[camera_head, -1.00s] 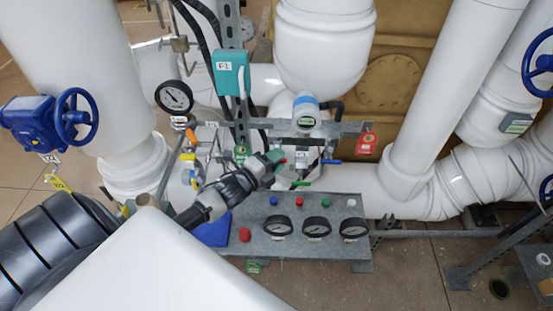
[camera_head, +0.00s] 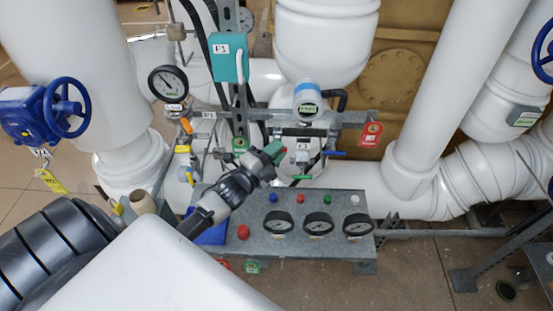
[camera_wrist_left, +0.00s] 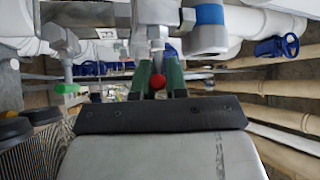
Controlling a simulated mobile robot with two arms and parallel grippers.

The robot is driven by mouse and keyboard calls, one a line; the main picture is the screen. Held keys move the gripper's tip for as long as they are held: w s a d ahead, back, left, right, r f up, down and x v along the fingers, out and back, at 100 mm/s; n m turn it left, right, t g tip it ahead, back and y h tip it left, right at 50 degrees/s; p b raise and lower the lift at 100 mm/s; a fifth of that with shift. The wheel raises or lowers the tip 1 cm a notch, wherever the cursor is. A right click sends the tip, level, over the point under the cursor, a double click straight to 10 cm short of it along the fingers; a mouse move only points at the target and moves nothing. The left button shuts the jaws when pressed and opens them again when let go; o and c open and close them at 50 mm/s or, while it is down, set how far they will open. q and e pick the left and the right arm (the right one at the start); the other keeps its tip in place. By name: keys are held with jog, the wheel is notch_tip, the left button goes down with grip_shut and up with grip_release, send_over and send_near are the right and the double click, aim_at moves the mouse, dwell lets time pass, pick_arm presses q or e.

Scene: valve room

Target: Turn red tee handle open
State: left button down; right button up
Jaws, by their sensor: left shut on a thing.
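The red tee handle shows as a small round red end (camera_wrist_left: 157,82) in the left wrist view, between the two green fingers. My left gripper (camera_wrist_left: 158,78) is shut on it. In the head view my left gripper (camera_head: 275,153) reaches in from the lower left to the small valve piping above the gauge panel. There the fingers hide most of the handle, and only a bit of red shows at the tips. How far the handle is turned cannot be told. My right gripper is not in view.
A grey panel (camera_head: 345,238) with several gauges and coloured buttons lies below the gripper. A green lever (camera_head: 302,177) and a blue lever (camera_head: 334,153) are close on the right. A red tag (camera_head: 370,133) hangs from the bracket. A teal box (camera_head: 228,58) stands behind.

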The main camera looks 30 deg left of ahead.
pick_arm(q)
jog(key=n+t+y+b, duration=0.1)
jog(key=n+y+b, duration=0.1)
jog(key=n+b, duration=0.1)
jog(key=n+t+y+b, duration=0.2)
jog(key=n+b, duration=0.1)
jog(key=n, duration=0.1)
jog(key=n+t+y+b, duration=0.2)
jog(key=n+y+b, duration=0.1)
jog(key=n, duration=0.1)
jog(key=shift+f+b, duration=0.3)
jog(key=shift+b, duration=0.1)
jog(key=n+y+b, duration=0.2)
jog(key=n+y, duration=0.4)
jog(key=n, duration=0.1)
jog(key=shift+r+y+b, duration=0.1)
jog(key=shift+y+b, duration=0.2)
jog(key=shift+r+n+g+y+b, duration=0.15)
jog(key=shift+n+g+y+b, duration=0.75)
jog(key=shift+n+y, duration=1.7)
jog(key=shift+n+g, duration=0.5)
jog(key=shift+n, duration=0.1)
jog(key=c, duration=1.1)
grip_release()
jog(key=shift+c, duration=0.2)
